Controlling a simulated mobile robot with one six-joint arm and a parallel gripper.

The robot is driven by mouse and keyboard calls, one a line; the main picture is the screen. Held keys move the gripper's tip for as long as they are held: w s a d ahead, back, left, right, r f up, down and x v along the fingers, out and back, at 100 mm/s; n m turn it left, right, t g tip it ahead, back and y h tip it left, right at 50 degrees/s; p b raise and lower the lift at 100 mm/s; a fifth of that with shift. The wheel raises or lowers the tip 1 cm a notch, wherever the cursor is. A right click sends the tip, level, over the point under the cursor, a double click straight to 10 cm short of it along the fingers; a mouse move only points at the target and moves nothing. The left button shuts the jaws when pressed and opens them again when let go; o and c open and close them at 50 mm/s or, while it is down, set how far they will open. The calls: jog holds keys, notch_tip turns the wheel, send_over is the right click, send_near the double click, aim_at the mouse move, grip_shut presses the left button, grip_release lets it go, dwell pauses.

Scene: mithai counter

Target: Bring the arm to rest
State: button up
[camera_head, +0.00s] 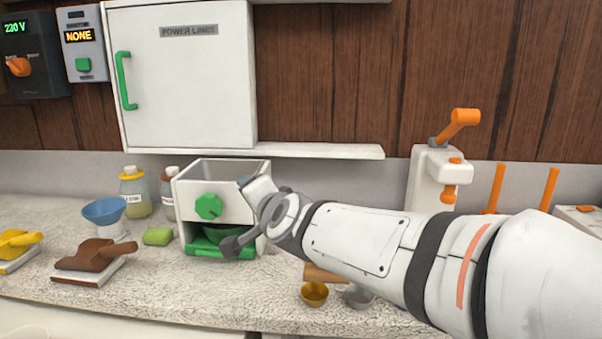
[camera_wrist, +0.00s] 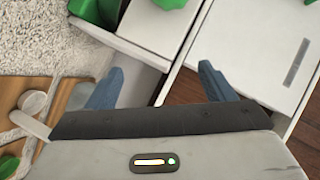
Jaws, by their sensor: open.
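My arm reaches in from the right in the head view, over the counter. My gripper (camera_head: 240,212) is at the front right of a white box (camera_head: 218,172) with a green knob (camera_head: 208,206) and a green bowl in its lower opening. In the wrist view my gripper (camera_wrist: 158,88) has its two blue fingers wide apart with nothing between them. Behind the fingers the wrist view shows pale box panels and an edge. I cannot tell whether a finger touches the box.
A white wall cabinet (camera_head: 185,80) with a green handle hangs above. A blue bowl (camera_head: 104,211), a green block (camera_head: 157,236) and a brown scoop (camera_head: 93,256) stand left. A gold cup (camera_head: 314,293) lies below my arm. An orange-handled press (camera_head: 436,180) stands right.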

jog(key=s+d+f+n+g+h+p, duration=0.3)
jog(key=s+d+n+g+p, duration=0.1)
jog(key=s+d, duration=0.6)
jog(key=s+d+f+n+g+h+p, duration=0.3)
jog(key=s+d+g+p, duration=0.3)
jog(key=s+d, duration=0.5)
jog(key=d+f+p, duration=0.1)
jog(key=d, duration=0.1)
jog(key=shift+s+d+f+n+g, duration=0.15)
jog(key=shift+s+d+n+g, duration=0.15)
jog(key=shift+n+g, duration=0.1)
jog(key=shift+c, duration=0.5)
